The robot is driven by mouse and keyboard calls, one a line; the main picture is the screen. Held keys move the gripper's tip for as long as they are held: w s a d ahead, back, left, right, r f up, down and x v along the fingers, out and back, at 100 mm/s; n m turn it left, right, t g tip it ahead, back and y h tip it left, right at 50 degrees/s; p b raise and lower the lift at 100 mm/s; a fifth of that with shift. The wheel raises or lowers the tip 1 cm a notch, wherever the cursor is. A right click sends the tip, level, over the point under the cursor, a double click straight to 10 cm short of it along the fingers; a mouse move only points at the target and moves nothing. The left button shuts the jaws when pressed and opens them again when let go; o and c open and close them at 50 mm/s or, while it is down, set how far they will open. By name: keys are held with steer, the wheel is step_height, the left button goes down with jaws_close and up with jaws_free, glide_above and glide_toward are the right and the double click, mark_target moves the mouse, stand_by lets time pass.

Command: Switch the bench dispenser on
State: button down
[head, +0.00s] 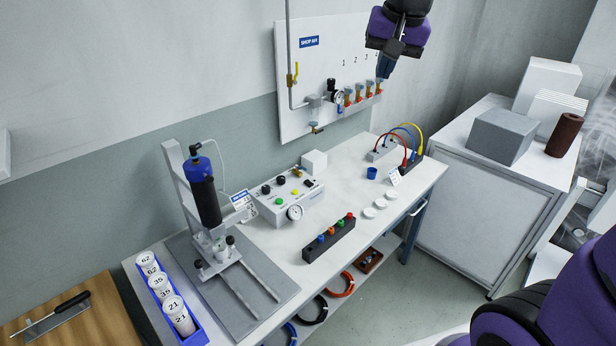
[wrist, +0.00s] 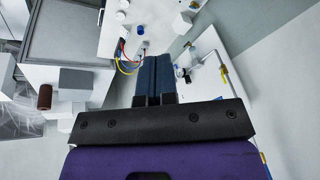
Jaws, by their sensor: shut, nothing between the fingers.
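The bench dispenser (head: 288,203) is a light grey box with a sloped panel, on the white bench in the middle of the head view. Its panel carries black knobs, a green button (head: 279,201), a yellow part, a black switch-like part and a round gauge (head: 295,212). The dispenser cannot be made out in the wrist view. My gripper (head: 384,72) is high at the upper right, in front of the wall board and well above the bench, apart from the dispenser. Its blue fingers (wrist: 154,78) are together and empty in the wrist view.
A press stand with a blue-topped cylinder (head: 204,190) stands left of the dispenser. A black block with coloured knobs (head: 329,238) lies in front of it. White discs (head: 380,203) and a blue cup (head: 372,173) are to the right. A shop air board (head: 309,75) hangs behind.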

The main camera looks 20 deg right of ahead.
steer(key=w+f+m, duration=0.2)
steer(key=w+f, duration=0.2)
steer(key=w, duration=0.5)
steer(key=m+g, duration=0.2)
steer(key=m, duration=0.4)
glide_above(308, 181)
steer(key=s+d, duration=0.1)
steer(key=s, duration=0.1)
step_height(308, 181, down, 30)
steer(key=shift+w+f, duration=0.15)
steer(key=shift+f, duration=0.1)
steer(key=f, duration=0.4)
steer(key=w+f, duration=0.1)
steer(key=f, duration=0.4)
steer(key=a+f, duration=0.1)
steer(key=f, duration=0.4)
steer(key=shift+w, duration=0.35)
